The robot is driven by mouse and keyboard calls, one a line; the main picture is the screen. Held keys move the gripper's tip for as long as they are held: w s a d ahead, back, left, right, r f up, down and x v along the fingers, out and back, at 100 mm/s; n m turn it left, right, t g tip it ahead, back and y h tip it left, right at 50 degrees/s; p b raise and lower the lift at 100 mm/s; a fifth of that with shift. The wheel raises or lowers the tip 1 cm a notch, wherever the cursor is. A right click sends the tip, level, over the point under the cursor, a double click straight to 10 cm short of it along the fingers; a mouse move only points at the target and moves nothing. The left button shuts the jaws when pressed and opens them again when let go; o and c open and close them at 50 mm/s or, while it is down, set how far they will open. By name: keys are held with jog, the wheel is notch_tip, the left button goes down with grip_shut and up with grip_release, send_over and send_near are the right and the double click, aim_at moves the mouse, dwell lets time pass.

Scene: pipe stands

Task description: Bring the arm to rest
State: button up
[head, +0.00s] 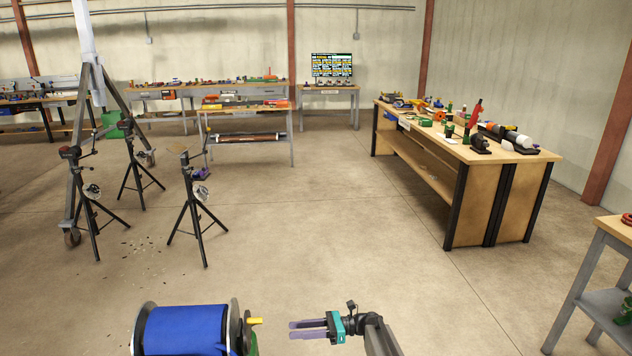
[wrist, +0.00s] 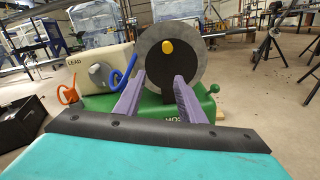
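My gripper (head: 308,329) shows at the bottom middle of the head view, held out in front of my body and pointing left. Its two purple fingers are apart with nothing between them. In the wrist view the fingers of my gripper (wrist: 158,92) also stand apart and empty. In the head view a gap shows between the fingertips and the yellow knob (head: 253,321).
A large spool of blue material (head: 185,330) stands left of my gripper. Pipe stands (head: 195,215) stand on the floor at the left. A long workbench (head: 470,160) with tools is at the right, and a smaller table (head: 612,232) at the right edge. The middle floor is clear.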

jog(key=s+d+f+n+g+h, duration=0.1)
jog(key=s+d+f+n+h, duration=0.15)
jog(key=s+f, duration=0.6)
jog(key=s+d+f+n+g+h, duration=0.1)
jog(key=s+f+g+h, duration=0.2)
jog(key=s, duration=1)
jog(key=s+d+f+n+h, duration=0.1)
jog(key=s+d+f+h, duration=0.15)
jog(key=s+f, duration=0.65)
jog(key=s+d+f+n+h, duration=0.2)
jog(key=s+d+n+h, duration=0.5)
jog(key=s, duration=0.6)
jog(key=s+d+n+h, duration=0.2)
jog(key=d+n+h, duration=0.1)
jog(key=d+n, duration=0.5)
jog(key=shift+s+d, duration=0.2)
jog(key=shift+d, duration=0.8)
jog(key=shift+r+n, duration=0.1)
jog(key=shift+n, duration=0.15)
jog(key=shift+c, duration=0.6)
jog(key=shift+a, duration=0.1)
